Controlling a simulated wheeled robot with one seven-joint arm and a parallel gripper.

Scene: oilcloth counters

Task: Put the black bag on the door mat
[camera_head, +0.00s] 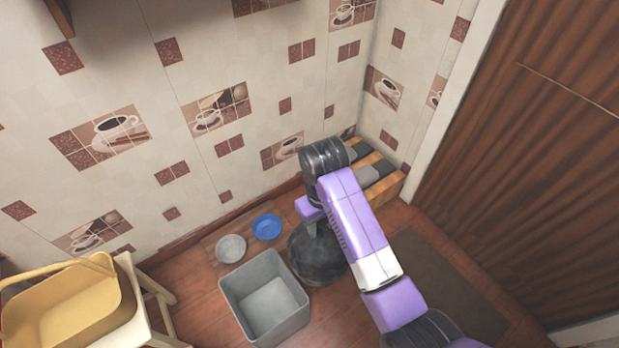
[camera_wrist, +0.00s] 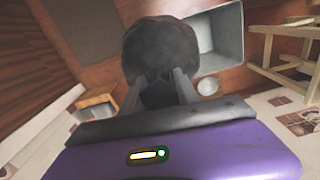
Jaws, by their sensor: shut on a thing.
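The black bag (camera_head: 316,261) is a dark, rounded sack below my arm in the head view, just right of the grey bin. In the wrist view the bag (camera_wrist: 160,45) fills the upper middle, and my gripper (camera_wrist: 160,92) is shut on its near end. In the head view the gripper's fingers are mostly hidden by my arm. The door mat (camera_head: 440,285) is a dark brown rectangle on the floor before the wooden door, right of the bag and partly behind my arm. The mat also shows at the upper left of the wrist view (camera_wrist: 80,28).
A grey bin (camera_head: 265,297) stands close left of the bag. A grey bowl (camera_head: 231,248) and a blue bowl (camera_head: 267,227) sit by the wall. A wooden shoe rack (camera_head: 388,186) is in the corner. A yellow basket (camera_head: 65,305) rests on a stool at left.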

